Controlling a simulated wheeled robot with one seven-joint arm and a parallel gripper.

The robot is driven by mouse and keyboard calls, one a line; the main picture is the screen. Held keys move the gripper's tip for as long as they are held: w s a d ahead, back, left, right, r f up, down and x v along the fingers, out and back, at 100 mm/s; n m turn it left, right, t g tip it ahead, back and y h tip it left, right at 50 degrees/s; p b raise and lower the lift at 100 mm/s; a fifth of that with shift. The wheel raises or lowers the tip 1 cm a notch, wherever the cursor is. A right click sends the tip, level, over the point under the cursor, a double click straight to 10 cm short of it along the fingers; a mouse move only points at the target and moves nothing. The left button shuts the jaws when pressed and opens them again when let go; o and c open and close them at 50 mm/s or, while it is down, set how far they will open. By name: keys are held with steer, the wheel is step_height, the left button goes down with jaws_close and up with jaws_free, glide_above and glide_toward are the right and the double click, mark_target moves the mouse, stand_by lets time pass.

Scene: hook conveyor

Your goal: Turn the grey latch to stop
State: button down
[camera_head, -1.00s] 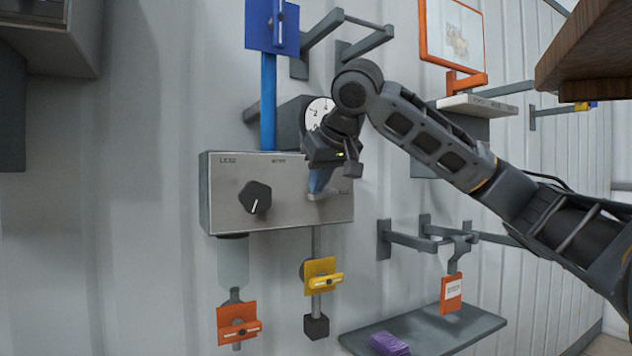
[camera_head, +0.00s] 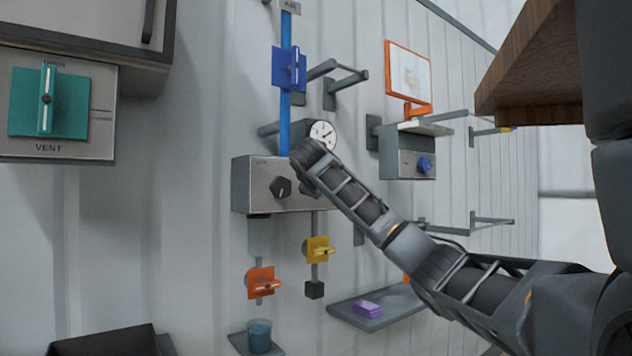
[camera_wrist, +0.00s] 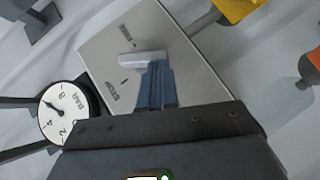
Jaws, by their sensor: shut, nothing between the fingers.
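The grey latch (camera_wrist: 143,59) is a light bar on the grey metal panel (camera_wrist: 112,58) in the wrist view. STOP is printed on the panel to the lower left of the bar. My gripper (camera_wrist: 155,68) is shut and empty; its blue fingers point at the bar, with their tips right at its lower edge in the picture. I cannot tell whether they touch it. In the head view the panel (camera_head: 252,187) hangs on the wall with a dark knob (camera_head: 280,187). My arm hides the latch and fingers there.
A dial gauge (camera_wrist: 64,113) is beside the panel. Above and below it are blue (camera_head: 289,69), yellow (camera_head: 318,250) and orange (camera_head: 261,282) valve handles. A teal vent handle (camera_head: 46,100) is at left. A wooden shelf (camera_head: 528,66) overhangs at the upper right.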

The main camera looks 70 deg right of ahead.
steer(key=shift+d+f+n+h+b, duration=0.1)
steer(key=shift+f+n+h+b, duration=0.45)
steer(key=shift+n+h+b, duration=0.55)
steer(key=shift+d+f+n+h+b, duration=0.1)
steer(key=shift+f+n+h+b, duration=0.45)
steer(key=shift+h+b, duration=0.55)
steer(key=shift+s, duration=0.1)
